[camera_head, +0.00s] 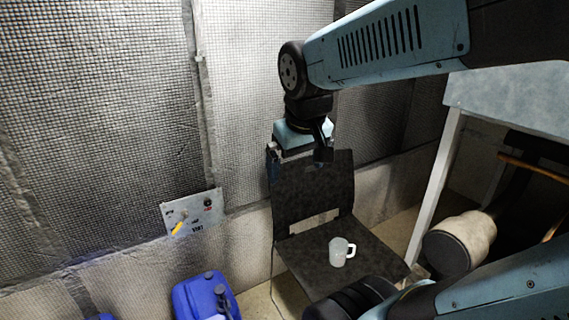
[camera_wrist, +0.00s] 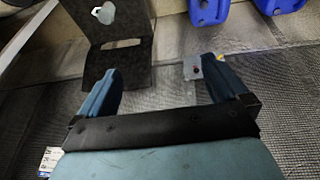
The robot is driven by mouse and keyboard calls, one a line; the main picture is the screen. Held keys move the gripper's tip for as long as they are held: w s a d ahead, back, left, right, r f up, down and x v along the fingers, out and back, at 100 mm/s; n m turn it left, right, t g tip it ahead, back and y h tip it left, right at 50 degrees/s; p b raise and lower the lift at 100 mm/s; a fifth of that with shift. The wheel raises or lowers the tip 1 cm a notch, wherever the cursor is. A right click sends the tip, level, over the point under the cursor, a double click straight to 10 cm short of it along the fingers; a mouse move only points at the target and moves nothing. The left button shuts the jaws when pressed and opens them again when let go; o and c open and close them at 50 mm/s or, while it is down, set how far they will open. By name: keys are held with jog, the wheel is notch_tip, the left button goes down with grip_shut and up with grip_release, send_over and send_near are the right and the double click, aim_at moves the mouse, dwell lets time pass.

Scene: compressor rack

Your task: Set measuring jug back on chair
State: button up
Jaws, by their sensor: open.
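The measuring jug (camera_head: 338,252), pale and translucent with a handle on its right, stands upright on the seat of the dark chair (camera_head: 312,190). In the wrist view the jug (camera_wrist: 105,13) shows small at the top left, on the chair (camera_wrist: 128,62). My gripper (camera_head: 300,150) is up by the top of the chair's backrest, well above and behind the jug and apart from it. In the wrist view its two blue fingers (camera_wrist: 160,68) are spread wide with nothing between them.
A wall panel with a yellow-handled switch (camera_head: 192,213) is left of the chair. A blue canister (camera_head: 203,296) stands on the floor at the lower left. A pale rack frame (camera_head: 437,185) and a dark cylinder (camera_head: 458,243) are to the right. Mesh wall panels rise behind.

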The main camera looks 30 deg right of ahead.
jog(key=shift+t+y, duration=0.5)
jog(key=shift+t, duration=0.3)
jog(key=shift+s+a+r, duration=0.5)
jog(key=shift+s+a, duration=0.25)
jog(key=shift+a, duration=0.1)
jog(key=shift+s+a+r, duration=0.45)
jog(key=shift+s+a, duration=0.25)
jog(key=shift+a, duration=0.1)
